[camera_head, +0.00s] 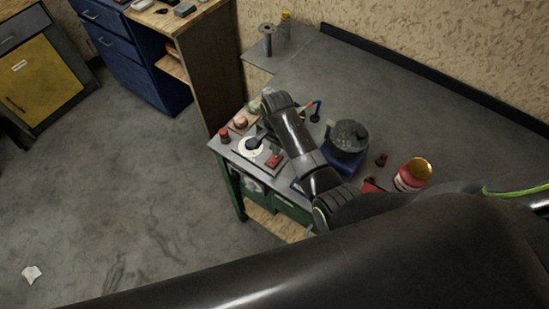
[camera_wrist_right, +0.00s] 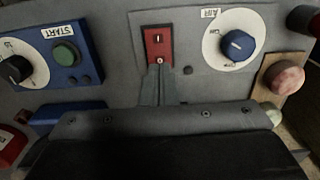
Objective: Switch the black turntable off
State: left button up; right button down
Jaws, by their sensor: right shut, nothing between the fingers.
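The black turntable (camera_head: 349,134) stands on a blue base on the grey bench, right of my right arm. A red rocker switch (camera_wrist_right: 158,43) on a grey panel has an I mark at the top and an O mark at the bottom in the right wrist view. It also shows in the head view (camera_head: 274,160). My right gripper (camera_wrist_right: 159,70) is shut and empty, its tips at the O end of the rocker. I cannot tell whether they touch it or which way it is pressed. My left gripper is out of view.
Beside the switch is a blue AIR knob (camera_wrist_right: 238,45) on a white dial. A blue box (camera_wrist_right: 55,65) carries a green START button and a black knob. A red round button (camera_wrist_right: 285,78) is on the right. A red can (camera_head: 412,175) stands on the bench.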

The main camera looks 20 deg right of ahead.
jog(key=shift+f+b, duration=0.6)
jog(key=shift+f, duration=0.55)
dwell(0.6)
notch_tip(320, 180, up, 3)
jog(key=p, duration=0.3)
jog(key=shift+f, duration=0.1)
jog(key=shift+r, duration=2.1)
